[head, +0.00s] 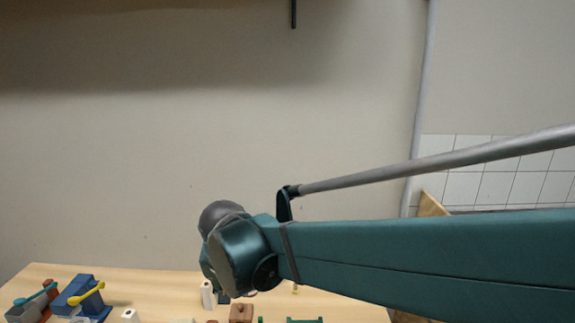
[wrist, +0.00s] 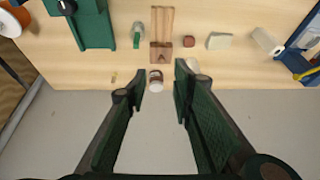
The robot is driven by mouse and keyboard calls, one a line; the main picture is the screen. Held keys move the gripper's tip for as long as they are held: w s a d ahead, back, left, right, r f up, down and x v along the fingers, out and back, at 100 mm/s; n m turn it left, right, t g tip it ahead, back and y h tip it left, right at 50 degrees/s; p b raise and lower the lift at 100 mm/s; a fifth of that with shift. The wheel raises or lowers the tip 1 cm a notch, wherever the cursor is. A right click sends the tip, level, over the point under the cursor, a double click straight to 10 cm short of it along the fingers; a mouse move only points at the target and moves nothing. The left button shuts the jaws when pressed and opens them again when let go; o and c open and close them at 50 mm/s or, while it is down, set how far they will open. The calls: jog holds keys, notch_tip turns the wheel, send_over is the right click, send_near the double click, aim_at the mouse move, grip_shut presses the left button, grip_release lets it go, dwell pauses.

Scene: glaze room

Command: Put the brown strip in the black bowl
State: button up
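My gripper (wrist: 161,74) is open and empty in the wrist view, its two dark green fingers apart over the table's edge. A small jar with a brown label (wrist: 156,80) shows between the fingertips, apart from both. Beyond it lie a brown block (wrist: 161,53) and a longer grooved wooden piece (wrist: 160,21). I cannot tell whether either is the brown strip. A reddish-brown piece (head: 50,287) also shows at far left in the head view. I cannot make out a black bowl in either view. My arm hides part of the table in the head view.
In the wrist view, a green machine (wrist: 94,27) stands left; a reddish block (wrist: 189,41), cream block (wrist: 219,41), white cylinder (wrist: 266,41) and blue object (wrist: 296,62) sit right. In the head view, a yellow spoon (head: 85,294) lies over a blue machine (head: 93,308).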

jog(key=s+d+b, duration=0.1)
jog(key=s+d, duration=0.1)
jog(key=d, duration=0.8)
jog(key=s+d, duration=0.3)
jog(key=d, duration=0.7)
jog(key=s+d+f+t, duration=0.1)
jog(key=s+d, duration=0.4)
jog(key=d, duration=0.2)
jog(key=s+d+f+t+b, duration=0.1)
jog(key=s+d+f, duration=0.1)
jog(key=s+d, duration=0.3)
jog(key=shift+s+d+f+h, duration=0.25)
jog(key=shift+d+h, duration=0.15)
jog(key=shift+d, duration=1.35)
